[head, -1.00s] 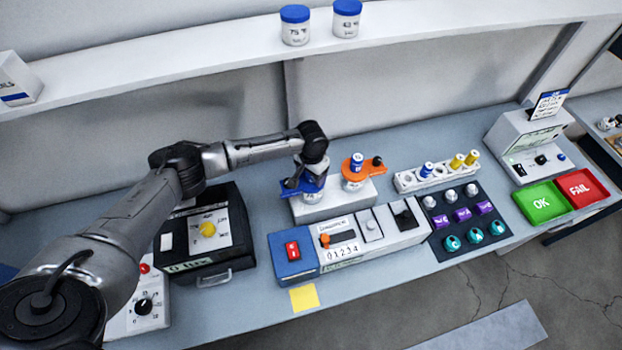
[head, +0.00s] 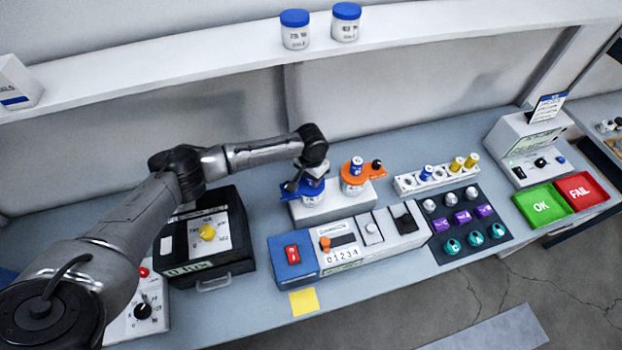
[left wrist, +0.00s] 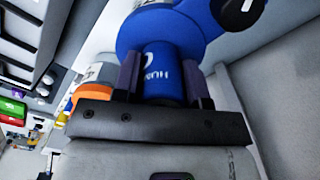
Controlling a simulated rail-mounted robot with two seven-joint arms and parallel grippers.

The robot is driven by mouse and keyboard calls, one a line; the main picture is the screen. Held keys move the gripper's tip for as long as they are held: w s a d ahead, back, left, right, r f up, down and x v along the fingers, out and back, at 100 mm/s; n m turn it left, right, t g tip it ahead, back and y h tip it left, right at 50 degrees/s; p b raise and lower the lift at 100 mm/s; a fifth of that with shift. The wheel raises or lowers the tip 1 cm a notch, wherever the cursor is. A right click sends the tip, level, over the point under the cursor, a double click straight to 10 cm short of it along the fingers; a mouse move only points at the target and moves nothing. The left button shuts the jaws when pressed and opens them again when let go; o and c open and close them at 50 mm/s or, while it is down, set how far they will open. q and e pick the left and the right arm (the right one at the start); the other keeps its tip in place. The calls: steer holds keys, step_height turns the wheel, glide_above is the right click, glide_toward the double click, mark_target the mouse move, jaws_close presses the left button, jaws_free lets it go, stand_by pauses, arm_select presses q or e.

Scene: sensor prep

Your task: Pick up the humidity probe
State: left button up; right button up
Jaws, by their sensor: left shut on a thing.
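The humidity probe (left wrist: 163,75) is a blue cylinder with white letters starting "HU" in the left wrist view. My left gripper (left wrist: 165,88) is shut on it, with one dark finger on each side. The probe meets a wide blue collar (left wrist: 150,32). In the head view my left gripper (head: 310,168) is over the blue-topped jar (head: 312,198) on the white block; it mostly hides the probe there. Whether the probe is clear of the collar cannot be told. My right gripper is not in view.
Beside it stands a jar with an orange collar (head: 355,178) and a blue-capped probe. In front is a switch panel (head: 345,250). A white rack (head: 408,184) stands to the right, a black case (head: 180,265) to the left. A shelf (head: 200,72) runs behind.

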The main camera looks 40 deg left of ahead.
arm_select(q)
steer(key=shift+r, duration=0.55)
steer(key=r, duration=0.3)
steer(key=shift+d+r+b, duration=0.15)
steer(key=shift+d+b, duration=0.2)
steer(key=shift+b, duration=0.05)
steer(key=s+d+r+b, duration=0.1)
steer(key=s+d+r, duration=0.1)
steer(key=d+r, duration=0.4)
steer(key=shift+s+d+r, duration=0.15)
steer(key=shift+d+r, duration=0.15)
steer(key=shift+d, duration=2.1)
